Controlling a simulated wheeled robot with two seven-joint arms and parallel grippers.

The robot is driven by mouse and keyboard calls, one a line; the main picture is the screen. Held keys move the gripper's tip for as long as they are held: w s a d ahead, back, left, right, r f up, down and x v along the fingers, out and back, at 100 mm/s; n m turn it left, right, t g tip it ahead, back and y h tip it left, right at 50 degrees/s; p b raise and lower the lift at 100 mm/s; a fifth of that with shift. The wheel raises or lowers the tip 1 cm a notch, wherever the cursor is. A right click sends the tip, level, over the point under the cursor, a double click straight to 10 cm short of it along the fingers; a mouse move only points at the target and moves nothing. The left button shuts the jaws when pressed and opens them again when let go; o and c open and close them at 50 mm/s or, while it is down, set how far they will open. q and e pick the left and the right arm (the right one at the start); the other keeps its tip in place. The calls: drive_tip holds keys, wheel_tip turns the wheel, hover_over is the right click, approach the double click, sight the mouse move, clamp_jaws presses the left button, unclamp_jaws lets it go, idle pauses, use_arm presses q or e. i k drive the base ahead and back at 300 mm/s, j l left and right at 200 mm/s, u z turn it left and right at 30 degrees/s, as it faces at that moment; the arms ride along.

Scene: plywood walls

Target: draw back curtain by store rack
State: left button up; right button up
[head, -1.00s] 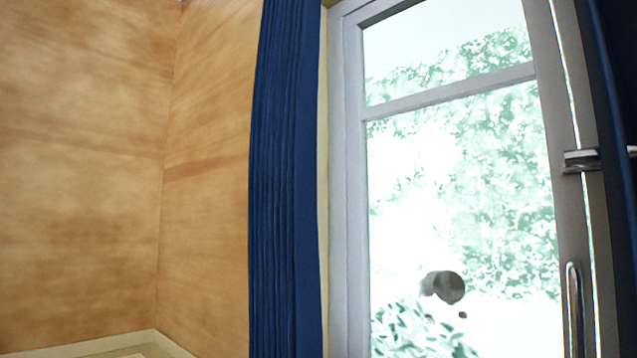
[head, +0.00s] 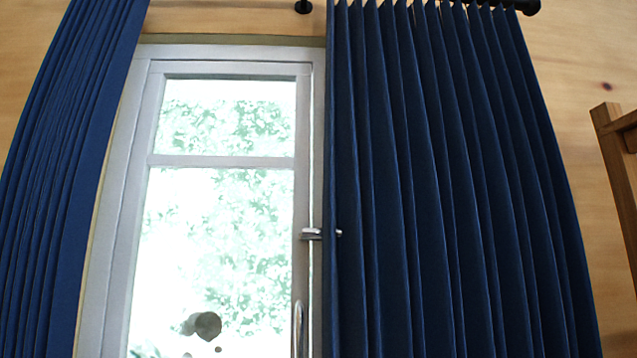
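A dark blue curtain (head: 450,190) hangs in pleats at the right of the head view. It is spread wide and covers the area right of the glass door. A wooden frame (head: 618,150), which may be the store rack, shows only in part at the right edge, beside this curtain. A second dark blue curtain (head: 65,180) hangs bunched at the left, clear of the glass. Neither of my grippers is in view.
Between the curtains is a grey-framed glass door (head: 225,250) with a metal handle (head: 312,234). A black rod end (head: 528,7) shows at the top right. The wall (head: 580,60) is light wood.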

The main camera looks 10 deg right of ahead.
sight(344, 321)
drive_tip(key=k+j+z, duration=0.8)
drive_tip(key=l, duration=0.1)
